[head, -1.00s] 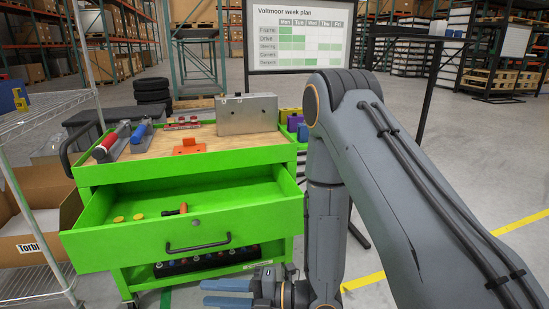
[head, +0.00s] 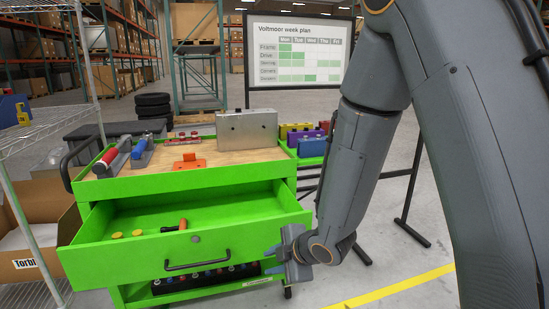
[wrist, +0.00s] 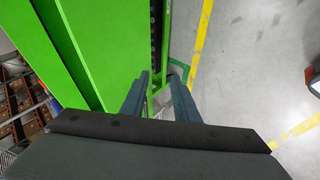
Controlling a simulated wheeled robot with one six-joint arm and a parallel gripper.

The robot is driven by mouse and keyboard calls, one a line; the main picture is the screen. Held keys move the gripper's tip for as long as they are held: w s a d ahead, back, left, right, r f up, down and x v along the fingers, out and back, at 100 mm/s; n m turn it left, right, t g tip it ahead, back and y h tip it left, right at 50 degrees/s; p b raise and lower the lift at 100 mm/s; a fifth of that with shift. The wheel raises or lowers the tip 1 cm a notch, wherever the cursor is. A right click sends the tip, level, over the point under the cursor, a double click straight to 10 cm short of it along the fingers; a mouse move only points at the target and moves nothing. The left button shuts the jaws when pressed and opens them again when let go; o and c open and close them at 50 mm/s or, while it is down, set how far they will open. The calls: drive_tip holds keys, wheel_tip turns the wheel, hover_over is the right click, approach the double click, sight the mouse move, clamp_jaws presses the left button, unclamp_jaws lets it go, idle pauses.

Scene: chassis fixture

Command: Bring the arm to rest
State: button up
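My gripper (head: 270,261) hangs at the right front of the green cart, just beyond the lower right of the open drawer's front (head: 190,250) in the head view. Its fingers point left there. In the wrist view my gripper (wrist: 156,78) shows two dark fingers with a gap between them and nothing held. The green cart side (wrist: 100,45) fills the left of that view, close to the fingers. I cannot tell whether a finger touches the cart. My forearm rises from the gripper to the upper right.
A metal box (head: 247,130) and an orange bracket (head: 188,162) sit on the cart top. A whiteboard stand (head: 298,50) is behind. A wire rack (head: 50,120) stands left.

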drive_tip(key=s+d+r+m+g+h, duration=0.1)
drive_tip(key=s+d+r+m+h, duration=0.25)
drive_tip(key=d+m, duration=0.2)
drive_tip(key=s+d+r+m+h, duration=0.2)
drive_tip(key=d+r+m, duration=0.2)
drive_tip(key=d, duration=0.2)
drive_tip(key=s+d+r+m+g, duration=0.1)
drive_tip(key=s+r+m+g, duration=0.3)
drive_tip(key=s, duration=0.5)
drive_tip(key=s+d+r+m+g, duration=0.1)
drive_tip(key=s+r+m+g, duration=0.15)
drive_tip(key=s+m, duration=0.5)
drive_tip(key=s+d+r+p, duration=0.1)
drive_tip(key=d+r+p, duration=0.5)
drive_tip(key=p, duration=0.7)
drive_tip(key=shift+s+d+r+t, duration=0.15)
drive_tip(key=shift+r+t, duration=0.1)
drive_tip(key=shift+t, duration=0.2)
